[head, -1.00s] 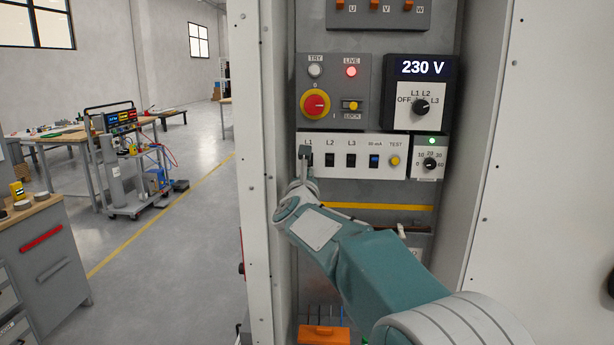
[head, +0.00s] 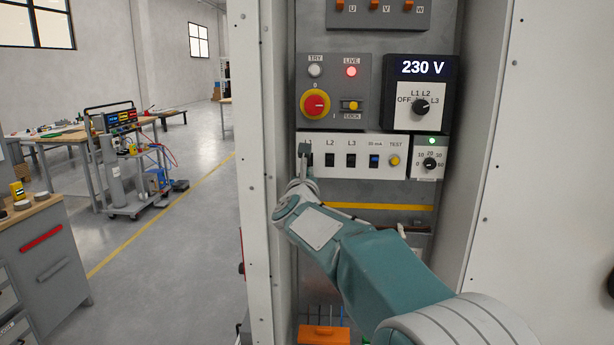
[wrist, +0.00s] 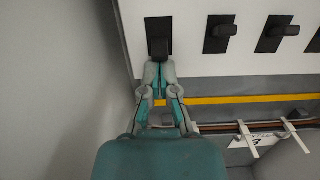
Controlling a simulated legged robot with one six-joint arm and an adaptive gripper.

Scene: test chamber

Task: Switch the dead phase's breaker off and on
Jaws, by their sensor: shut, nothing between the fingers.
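A white breaker strip in the cabinet carries black toggles: L2 (head: 329,160), L3 (head: 351,160) and a blue-tipped 30 mA one (head: 375,161). My gripper (head: 305,152) is shut and empty, its tip in front of the L1 breaker at the strip's left end. In the wrist view the closed fingertips (wrist: 160,68) are at the lower end of the L1 toggle (wrist: 158,38); whether they touch is unclear. The voltmeter (head: 423,68) reads 230 V.
Above the strip are a red rotary switch (head: 315,104), a lit red LIVE lamp (head: 351,71) and a yellow LOCK piece (head: 352,105). A yellow TEST button (head: 393,160) and a dial (head: 430,163) are to the right. The cabinet's left wall is close to my gripper.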

